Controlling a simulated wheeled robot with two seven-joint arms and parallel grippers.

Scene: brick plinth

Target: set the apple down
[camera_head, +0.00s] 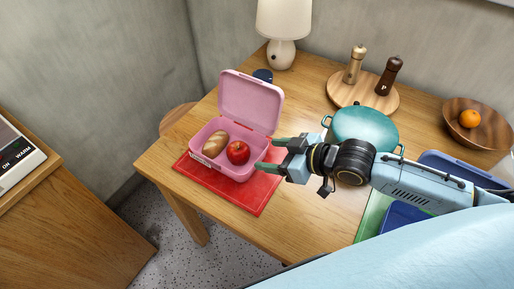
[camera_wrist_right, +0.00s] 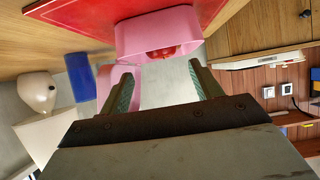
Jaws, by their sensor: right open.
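A red apple (camera_head: 238,152) lies inside the open pink lunch box (camera_head: 250,100), to the right of a brown bread roll (camera_head: 215,142). The apple also shows in the right wrist view (camera_wrist_right: 161,52), partly hidden by the pink box wall (camera_wrist_right: 150,32). The box stands on a red mat (camera_head: 252,197) with its lid raised at the back. My right gripper (camera_head: 268,155) is open and empty, just right of the box, its fingers pointing towards it. The gripper fingers show apart in the right wrist view (camera_wrist_right: 162,88). My left gripper is not in view.
A teal pot (camera_head: 364,128) stands behind my right arm. A round board (camera_head: 340,92) holds two mills. A wooden bowl (camera_head: 490,128) holds an orange (camera_head: 468,118). A white lamp (camera_head: 282,52) stands at the back. The table front is clear between the red mat and green mat (camera_head: 372,214).

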